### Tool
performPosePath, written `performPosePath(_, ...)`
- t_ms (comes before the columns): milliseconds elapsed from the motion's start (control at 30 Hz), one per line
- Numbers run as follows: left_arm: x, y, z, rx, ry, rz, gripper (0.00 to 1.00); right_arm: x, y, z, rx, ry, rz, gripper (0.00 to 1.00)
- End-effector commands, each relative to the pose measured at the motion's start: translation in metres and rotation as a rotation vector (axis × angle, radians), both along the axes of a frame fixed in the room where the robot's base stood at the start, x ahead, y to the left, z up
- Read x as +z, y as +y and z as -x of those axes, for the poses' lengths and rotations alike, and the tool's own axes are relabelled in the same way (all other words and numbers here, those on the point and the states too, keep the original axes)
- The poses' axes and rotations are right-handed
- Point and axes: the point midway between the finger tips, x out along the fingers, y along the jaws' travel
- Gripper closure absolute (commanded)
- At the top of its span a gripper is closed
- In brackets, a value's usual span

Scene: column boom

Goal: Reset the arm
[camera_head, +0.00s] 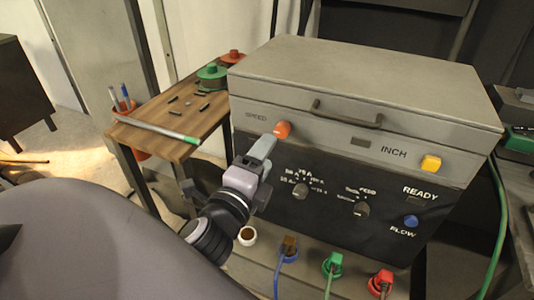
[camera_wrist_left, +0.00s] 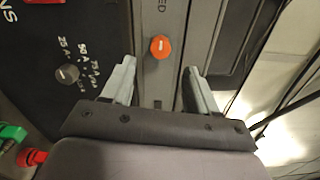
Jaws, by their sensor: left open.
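My left gripper (camera_head: 266,146) is in front of the grey control box (camera_head: 350,80), close to the orange knob (camera_head: 282,130) on its upper left face. In the left wrist view the gripper (camera_wrist_left: 160,80) is open, its two grey fingers apart with nothing between them. The orange knob (camera_wrist_left: 160,47) shows beyond the fingertips, roughly centred between them. I cannot tell whether a finger touches the panel. My left arm comes in from the lower left. My right gripper is not in view.
A yellow button (camera_head: 431,163), a blue button (camera_head: 411,221) and two dark dials are on the box. Coloured plugs (camera_head: 333,264) with cables sit below it. A wooden table (camera_head: 165,140) at left holds small parts, a green-tipped rod (camera_head: 155,128) and a green reel (camera_head: 211,74).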

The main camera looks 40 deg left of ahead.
Motion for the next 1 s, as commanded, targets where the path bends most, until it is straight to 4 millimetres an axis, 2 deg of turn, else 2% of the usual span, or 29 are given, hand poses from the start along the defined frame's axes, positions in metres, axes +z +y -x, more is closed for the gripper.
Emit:
performPosePath(267,-0.001,0.000,0.000,-0.002,0.002,0.005,0.41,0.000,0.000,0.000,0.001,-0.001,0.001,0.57)
performPosePath(367,-0.013,-0.004,-0.001,-0.022,0.032,0.069,0.41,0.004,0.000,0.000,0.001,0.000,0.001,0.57)
performPosePath(467,-0.046,-0.014,0.001,-0.062,0.110,0.251,0.41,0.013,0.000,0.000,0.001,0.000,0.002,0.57)
performPosePath(567,-0.095,-0.030,0.013,-0.086,0.222,0.545,0.41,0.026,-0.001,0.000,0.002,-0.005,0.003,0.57)
performPosePath(600,-0.115,-0.037,0.020,-0.082,0.266,0.678,0.41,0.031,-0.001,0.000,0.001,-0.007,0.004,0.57)
performPosePath(733,-0.170,-0.056,0.053,-0.013,0.382,1.091,0.41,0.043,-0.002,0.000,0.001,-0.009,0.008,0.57)
performPosePath(867,-0.206,-0.069,0.084,0.094,0.441,1.410,0.41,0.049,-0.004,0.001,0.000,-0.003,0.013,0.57)
performPosePath(1000,-0.225,-0.075,0.103,0.177,0.458,1.600,0.41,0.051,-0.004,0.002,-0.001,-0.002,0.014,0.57)
